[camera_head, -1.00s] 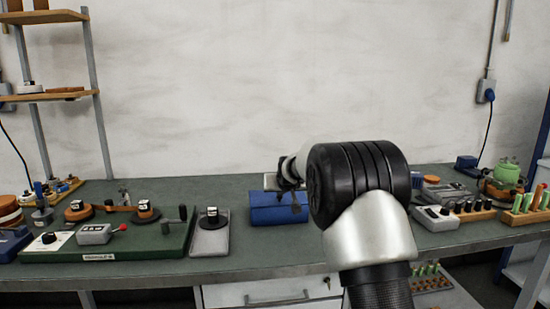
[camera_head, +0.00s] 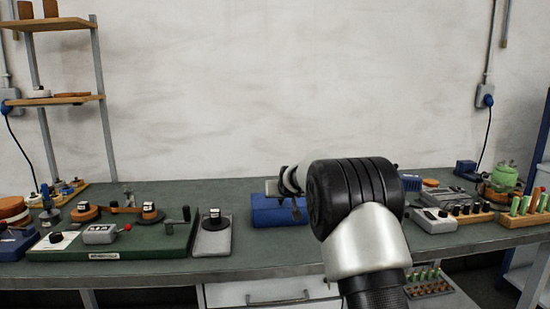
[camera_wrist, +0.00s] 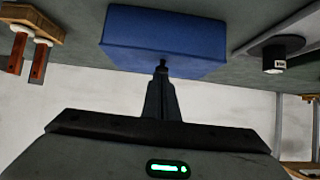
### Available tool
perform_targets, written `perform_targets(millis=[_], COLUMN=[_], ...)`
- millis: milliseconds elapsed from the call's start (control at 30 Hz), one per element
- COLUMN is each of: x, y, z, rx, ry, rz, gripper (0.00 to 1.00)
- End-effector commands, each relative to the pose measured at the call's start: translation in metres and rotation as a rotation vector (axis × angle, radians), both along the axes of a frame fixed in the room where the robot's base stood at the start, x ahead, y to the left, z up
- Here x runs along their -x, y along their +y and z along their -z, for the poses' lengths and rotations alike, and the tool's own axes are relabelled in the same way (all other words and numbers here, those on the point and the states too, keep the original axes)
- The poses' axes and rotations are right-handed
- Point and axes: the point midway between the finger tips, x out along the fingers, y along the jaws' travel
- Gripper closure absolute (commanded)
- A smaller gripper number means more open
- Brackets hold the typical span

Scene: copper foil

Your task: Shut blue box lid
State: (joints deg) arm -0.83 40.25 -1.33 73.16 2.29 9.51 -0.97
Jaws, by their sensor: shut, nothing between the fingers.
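The blue box (camera_head: 265,211) stands on the bench behind my arm, and my arm hides its right part. No raised lid shows above it, and it looks closed. In the wrist view, which is upside down, the blue box (camera_wrist: 165,35) fills the top middle as a plain blue block. My gripper (camera_wrist: 161,66) is shut and empty, with its fingertips at the near edge of the box. I cannot tell if they touch it. In the head view my gripper (camera_head: 297,207) hangs at the box, partly hidden by my arm.
Left of the box stand a grey plate with a black knob (camera_head: 213,230) and a green board (camera_head: 150,245) with coils. On the right are a grey control box (camera_head: 433,220) and a wooden rack of green tubes (camera_head: 525,212). The bench front between is clear.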

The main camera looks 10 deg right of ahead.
Motion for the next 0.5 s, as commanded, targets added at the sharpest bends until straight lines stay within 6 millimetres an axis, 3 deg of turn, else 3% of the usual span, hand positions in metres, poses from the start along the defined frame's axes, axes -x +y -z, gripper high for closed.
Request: perform_targets(millis=[33,167,367,500], x=[0.009,0.009,0.009,0.009], y=[0.0,0.0,-0.001,-0.001], z=[0.033,0.027,-0.006,-0.04], rx=[-0.001,-0.001,0.0,0.0], ry=[0.062,0.058,0.035,0.007], rz=[0.0,0.0,0.0,0.0], gripper=[1.0,1.0,1.0,1.0])
